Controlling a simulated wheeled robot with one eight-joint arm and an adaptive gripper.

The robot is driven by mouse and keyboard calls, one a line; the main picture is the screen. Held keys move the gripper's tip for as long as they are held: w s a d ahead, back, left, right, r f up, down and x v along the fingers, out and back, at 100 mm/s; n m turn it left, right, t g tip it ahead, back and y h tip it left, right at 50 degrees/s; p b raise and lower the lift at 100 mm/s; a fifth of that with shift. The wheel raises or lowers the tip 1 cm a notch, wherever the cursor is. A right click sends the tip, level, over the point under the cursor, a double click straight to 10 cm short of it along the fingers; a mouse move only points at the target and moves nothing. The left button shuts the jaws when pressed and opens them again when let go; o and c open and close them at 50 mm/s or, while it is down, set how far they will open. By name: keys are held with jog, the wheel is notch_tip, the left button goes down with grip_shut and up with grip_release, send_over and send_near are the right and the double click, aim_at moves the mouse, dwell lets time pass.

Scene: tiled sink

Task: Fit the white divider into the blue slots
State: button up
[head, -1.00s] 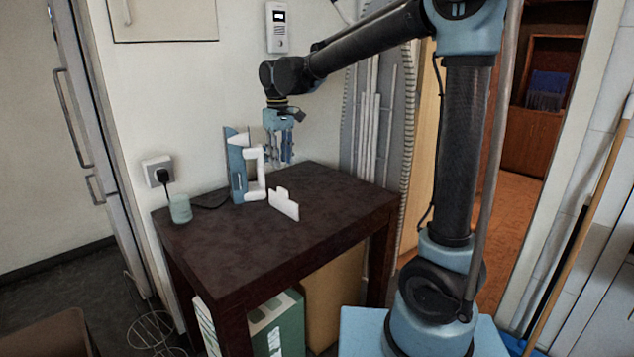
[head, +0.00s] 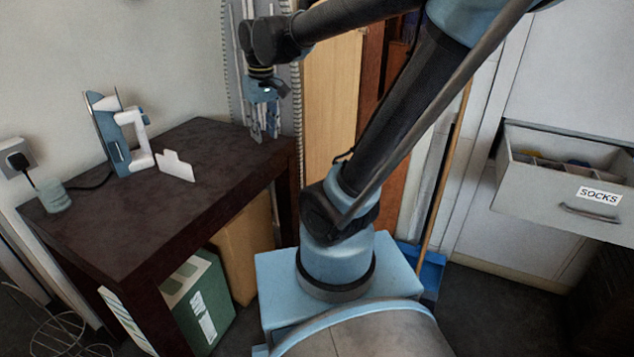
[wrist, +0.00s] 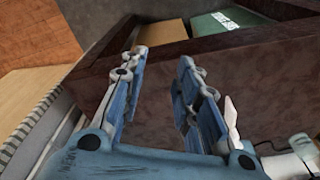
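The white divider (head: 177,166), a thin panel with a raised tab, stands on the dark table near the iron. A pale edge that seems to be it shows in the wrist view (wrist: 231,116). My gripper (head: 266,128) is in the air by the table's far right end, to the right of the divider. Its fingers are apart and empty in the wrist view (wrist: 164,58). An open white drawer (head: 570,196) labelled SOCKS is at the right, with partitions and something blue inside. I cannot make out the blue slots.
A blue and white iron (head: 118,135) stands on the dark table (head: 120,215), left of the divider. A pale green cup (head: 54,198) is at the left end. A green box (head: 200,300) and a cardboard box (head: 243,250) sit under the table. A broom leans behind my arm.

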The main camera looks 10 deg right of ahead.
jog(key=s+d+f+m+t, duration=0.1)
jog(key=s+d+f+m, duration=0.3)
jog(key=s+d+f, duration=0.7)
jog(key=shift+s+d+f, duration=0.3)
jog(key=shift+s+d, duration=0.1)
jog(key=shift+d, duration=0.2)
jog(key=shift+o, duration=0.5)
jog(key=shift+s+d+f, duration=0.15)
jog(key=shift+s+f, duration=0.1)
jog(key=shift+f, duration=0.05)
